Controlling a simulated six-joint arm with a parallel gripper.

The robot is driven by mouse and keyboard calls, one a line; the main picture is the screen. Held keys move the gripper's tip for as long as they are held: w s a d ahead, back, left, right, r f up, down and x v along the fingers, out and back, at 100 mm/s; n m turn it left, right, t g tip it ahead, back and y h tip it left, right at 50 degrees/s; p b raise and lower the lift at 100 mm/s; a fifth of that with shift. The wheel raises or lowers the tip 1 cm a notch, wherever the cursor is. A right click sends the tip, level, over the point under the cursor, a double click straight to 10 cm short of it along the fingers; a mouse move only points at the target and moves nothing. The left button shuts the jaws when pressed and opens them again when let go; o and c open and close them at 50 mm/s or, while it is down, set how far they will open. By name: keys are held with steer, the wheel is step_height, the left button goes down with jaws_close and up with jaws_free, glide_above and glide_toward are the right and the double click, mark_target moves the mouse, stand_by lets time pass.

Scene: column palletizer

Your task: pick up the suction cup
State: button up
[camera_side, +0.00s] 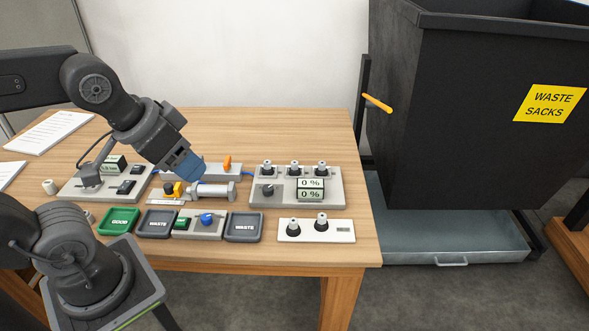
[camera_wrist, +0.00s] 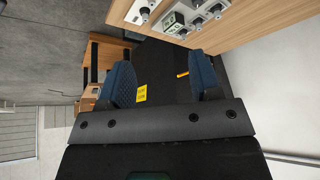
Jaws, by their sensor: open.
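Several suction cups with black bodies and silver tops stand in the side view. Two suction cups (camera_side: 321,223) sit upright on a white plate (camera_side: 344,231) near the front right of the table. Three more like them (camera_side: 294,170) stand in a row at the back of a grey panel with displays. My gripper (camera_side: 188,168) is left of both groups, above the table near a silver cylinder, and tilted down to the right. Its blue fingers are apart with nothing between them, as the wrist view shows (camera_wrist: 161,62). No cup touches it.
The silver cylinder (camera_side: 212,190) lies close below my gripper. A green tray marked GOOD (camera_side: 118,222) and dark trays marked WASTE (camera_side: 244,227) line the front. A grey panel (camera_side: 335,195) stands behind the white plate. A large black waste bin (camera_side: 460,120) stands right of the table.

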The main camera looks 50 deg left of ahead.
steer(key=w+a+r+n+g, duration=0.25)
steer(key=w+n, duration=0.35)
steer(key=w, duration=0.5)
steer(key=n+g, duration=0.3)
steer(key=n, duration=1.1)
glide_above(294, 162)
step_height(294, 162, down, 14)
steer(key=shift+n, duration=0.5)
steer(key=f, duration=0.9)
steer(key=shift+w, duration=0.2)
steer(key=shift+s+d+f, duration=0.1)
steer(key=shift+s+f, duration=0.05)
steer(key=shift+f, duration=1.4)
steer(key=shift+s+f, duration=0.1)
steer(key=shift+f, duration=1.4)
steer(key=c, duration=1)
